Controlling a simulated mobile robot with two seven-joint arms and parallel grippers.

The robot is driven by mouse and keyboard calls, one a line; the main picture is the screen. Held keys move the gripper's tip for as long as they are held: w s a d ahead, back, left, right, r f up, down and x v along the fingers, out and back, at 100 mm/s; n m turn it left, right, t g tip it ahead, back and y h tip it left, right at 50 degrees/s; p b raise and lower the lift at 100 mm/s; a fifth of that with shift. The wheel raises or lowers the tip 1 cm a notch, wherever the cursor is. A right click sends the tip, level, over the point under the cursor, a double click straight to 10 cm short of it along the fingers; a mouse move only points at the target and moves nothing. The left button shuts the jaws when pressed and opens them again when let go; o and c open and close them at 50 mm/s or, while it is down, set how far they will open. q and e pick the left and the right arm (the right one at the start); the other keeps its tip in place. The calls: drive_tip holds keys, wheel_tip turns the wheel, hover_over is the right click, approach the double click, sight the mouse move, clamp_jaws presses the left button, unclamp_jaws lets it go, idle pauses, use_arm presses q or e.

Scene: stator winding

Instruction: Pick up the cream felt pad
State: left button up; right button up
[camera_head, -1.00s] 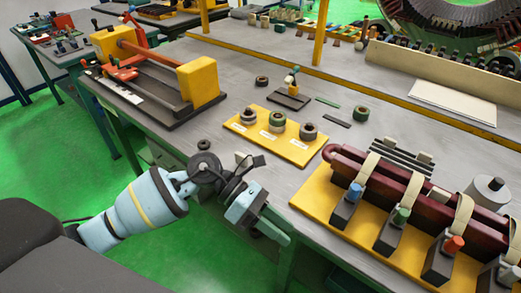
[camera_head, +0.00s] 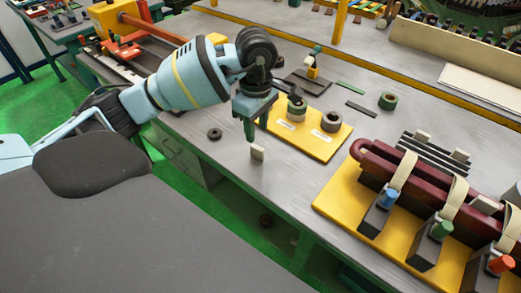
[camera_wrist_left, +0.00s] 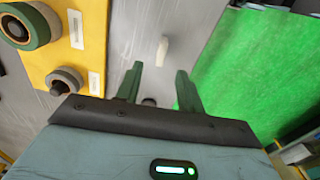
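The cream felt pad (camera_head: 257,153) is a small pale block on the grey table near its front edge. It also shows in the left wrist view (camera_wrist_left: 162,50), beyond the fingertips. My left gripper (camera_head: 249,136) points down just above and behind the pad in the head view. In the left wrist view its two green fingers (camera_wrist_left: 159,77) are apart with nothing held between them, and the pad lies clear of both. My right gripper is in neither view.
A yellow board (camera_head: 318,148) with tape rolls lies behind the pad. A black ring (camera_head: 214,133) lies to its left. A yellow base (camera_head: 335,205) with dark red coils stands to the right. The table's front edge is close, with green floor (camera_wrist_left: 240,60) beyond.

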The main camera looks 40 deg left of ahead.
sight(257, 147)
use_arm(q)
drive_tip(key=shift+s+f+p, duration=0.1)
drive_tip(key=shift+f+p, duration=0.2)
drive_tip(key=shift+f, duration=3.65)
drive_tip(key=shift+d, duration=0.1)
drive_tip(key=shift+c, duration=0.5)
clamp_jaws()
